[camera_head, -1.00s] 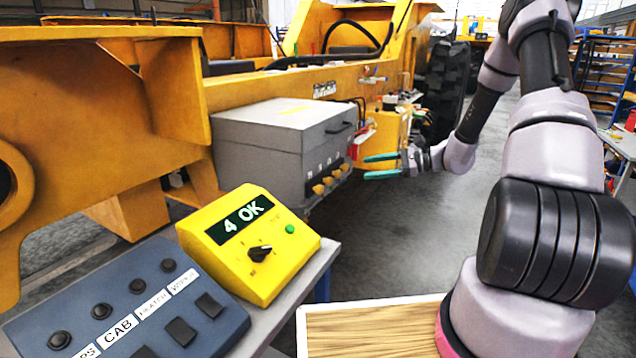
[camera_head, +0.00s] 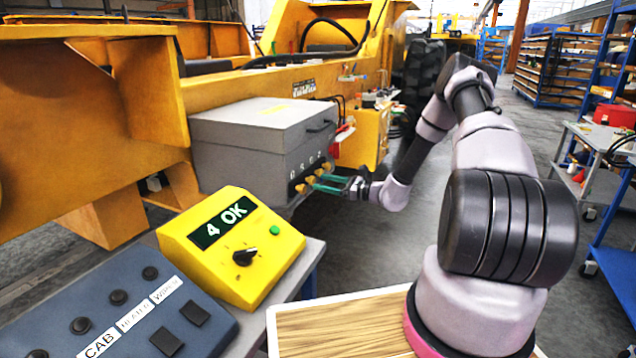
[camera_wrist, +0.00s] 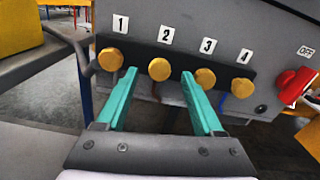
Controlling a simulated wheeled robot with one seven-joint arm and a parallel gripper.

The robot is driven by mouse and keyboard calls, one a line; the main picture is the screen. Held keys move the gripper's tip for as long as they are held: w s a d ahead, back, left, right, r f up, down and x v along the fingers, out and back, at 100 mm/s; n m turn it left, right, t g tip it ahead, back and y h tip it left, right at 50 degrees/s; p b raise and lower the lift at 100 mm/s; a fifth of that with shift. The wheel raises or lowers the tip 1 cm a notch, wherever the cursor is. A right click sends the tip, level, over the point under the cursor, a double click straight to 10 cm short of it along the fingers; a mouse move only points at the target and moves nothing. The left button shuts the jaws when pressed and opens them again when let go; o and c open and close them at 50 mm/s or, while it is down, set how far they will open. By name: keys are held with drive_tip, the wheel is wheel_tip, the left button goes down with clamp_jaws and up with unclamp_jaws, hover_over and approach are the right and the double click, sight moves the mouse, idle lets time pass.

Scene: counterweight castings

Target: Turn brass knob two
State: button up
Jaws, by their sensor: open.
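Brass knob two (camera_wrist: 159,69) is a round brass-coloured knob under the label 2, on a dark strip on the grey box (camera_head: 235,135). Knob one (camera_wrist: 110,60) is to its left; knob three (camera_wrist: 205,78) and knob four (camera_wrist: 242,88) are to its right. My gripper (camera_wrist: 160,72) is open with green fingers. In the wrist view knob two lies between the fingertips, with a gap on each side; I cannot tell whether the tips reach past its face. In the head view my gripper (camera_head: 316,183) is at the knob row, partly covering it.
A red switch (camera_wrist: 294,86) marked OFF is right of the knobs. A yellow unit (camera_head: 230,245) reading "4 OK" and a blue-grey button panel (camera_head: 110,310) stand on a bench in front. A yellow machine frame (camera_head: 90,90) is behind.

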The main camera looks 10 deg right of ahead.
sight(310, 180)
drive_tip(key=shift+x, duration=1.3)
clamp_jaws()
